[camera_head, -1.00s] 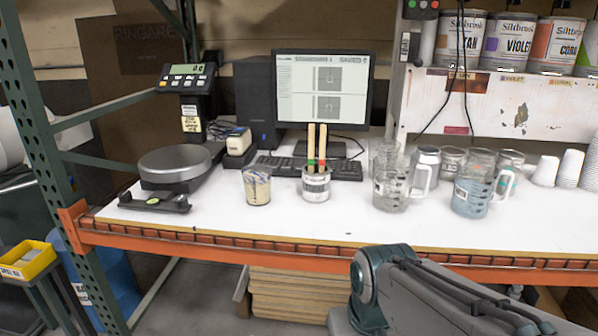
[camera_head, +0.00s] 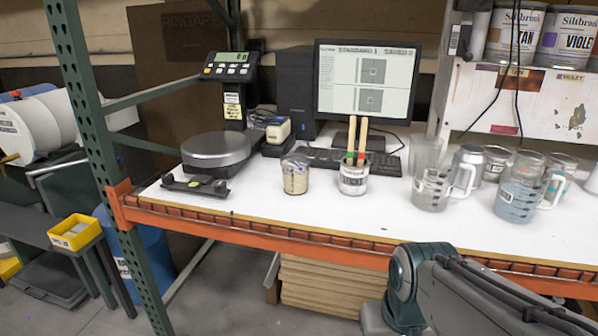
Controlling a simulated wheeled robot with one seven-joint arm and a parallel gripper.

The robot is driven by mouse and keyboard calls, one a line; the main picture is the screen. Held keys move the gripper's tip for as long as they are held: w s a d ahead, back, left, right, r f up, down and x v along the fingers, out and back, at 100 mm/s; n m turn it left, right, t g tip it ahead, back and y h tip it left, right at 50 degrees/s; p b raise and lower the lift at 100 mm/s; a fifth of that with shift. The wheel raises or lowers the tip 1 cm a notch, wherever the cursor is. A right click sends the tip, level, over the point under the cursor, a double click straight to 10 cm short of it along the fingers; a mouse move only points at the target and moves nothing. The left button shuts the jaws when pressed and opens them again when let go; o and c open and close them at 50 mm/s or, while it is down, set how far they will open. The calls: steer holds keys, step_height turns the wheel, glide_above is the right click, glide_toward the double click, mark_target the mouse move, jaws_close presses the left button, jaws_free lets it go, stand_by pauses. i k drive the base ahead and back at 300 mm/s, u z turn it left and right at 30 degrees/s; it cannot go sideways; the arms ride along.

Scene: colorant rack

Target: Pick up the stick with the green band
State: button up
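Two wooden sticks stand upright in a small labelled can (camera_head: 353,181) on the white table. The stick with the green band (camera_head: 350,147) is the left one, its band low down near the can's rim. The stick with the red band (camera_head: 362,140) stands right beside it. The lower ends of both are hidden inside the can. Part of my arm shows at the bottom right, below the table's front edge. My gripper is not in view.
A cup with contents (camera_head: 295,175) stands left of the can, and a clear jug (camera_head: 431,189) stands to the right. A keyboard (camera_head: 322,158) and monitor (camera_head: 366,85) are behind. The white table (camera_head: 330,215) is clear in front, above an orange beam (camera_head: 250,233).

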mark_target(353, 118)
steer(key=u, duration=0.55)
steer(key=k, duration=0.6)
steer(key=u, duration=0.8)
steer(key=i, duration=0.8)
steer(key=z, duration=0.8)
steer(key=i, duration=0.65)
steer(key=z, duration=0.75)
